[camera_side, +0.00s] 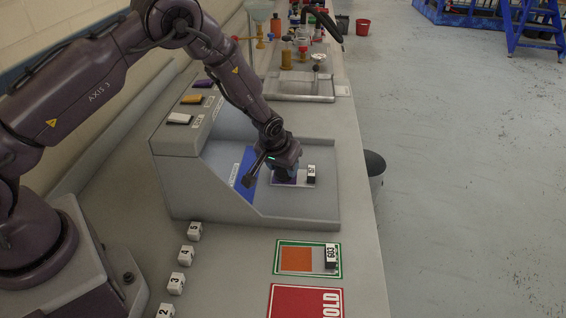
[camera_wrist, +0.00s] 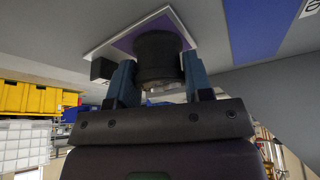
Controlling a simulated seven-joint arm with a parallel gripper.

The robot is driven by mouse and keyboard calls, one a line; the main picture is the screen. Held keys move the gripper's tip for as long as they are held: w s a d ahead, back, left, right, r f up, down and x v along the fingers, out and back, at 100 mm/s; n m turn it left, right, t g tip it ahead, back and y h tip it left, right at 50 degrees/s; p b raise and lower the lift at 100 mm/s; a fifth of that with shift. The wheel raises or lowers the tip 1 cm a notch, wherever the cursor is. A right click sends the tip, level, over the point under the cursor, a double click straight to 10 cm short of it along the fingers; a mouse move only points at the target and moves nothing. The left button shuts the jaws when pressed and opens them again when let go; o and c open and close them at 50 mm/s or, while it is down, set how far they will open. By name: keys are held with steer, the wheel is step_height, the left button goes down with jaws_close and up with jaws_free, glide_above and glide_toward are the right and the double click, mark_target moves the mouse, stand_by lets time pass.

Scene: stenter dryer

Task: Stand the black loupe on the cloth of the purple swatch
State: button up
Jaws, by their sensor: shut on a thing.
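The purple swatch, a white-bordered card (camera_side: 303,184) with purple cloth, lies on the floor of the grey machine bay in the side view. In the wrist view its purple cloth (camera_wrist: 126,42) spans the top middle. My gripper (camera_side: 286,177) points down over the cloth. In the wrist view the blue fingers of my gripper (camera_wrist: 158,72) are shut on the black loupe (camera_wrist: 157,48), one on each side. The loupe's far end is against or very close to the cloth; I cannot tell which. In the side view my gripper hides most of the loupe.
A black-and-white number block (camera_side: 311,174) sits at the swatch's right edge. A blue strip (camera_side: 243,174) lies left of my gripper. Bay walls (camera_side: 205,190) rise around. In front are an orange swatch (camera_side: 296,260), a red HOLD card (camera_side: 300,300) and several numbered cubes (camera_side: 186,254).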

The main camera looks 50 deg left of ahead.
steer(key=o, duration=1)
steer(key=s+d+r+m+h, duration=0.1)
steer(key=s+r, duration=0.7)
steer(key=r, duration=0.6)
steer(key=s+d+r+m+h, duration=0.1)
steer(key=s+d+r, duration=0.1)
steer(key=s+r, duration=1)
steer(key=s, duration=0.2)
steer(key=s+r+m+t, duration=0.1)
steer(key=s+r, duration=0.2)
steer(key=s, duration=0.1)
steer(key=s+r+m, duration=0.1)
steer(key=s+r, duration=0.2)
steer(key=s, duration=0.1)
steer(key=shift+s+d+r, duration=0.2)
steer(key=shift+s+d, duration=0.05)
steer(key=shift+s, duration=0.05)
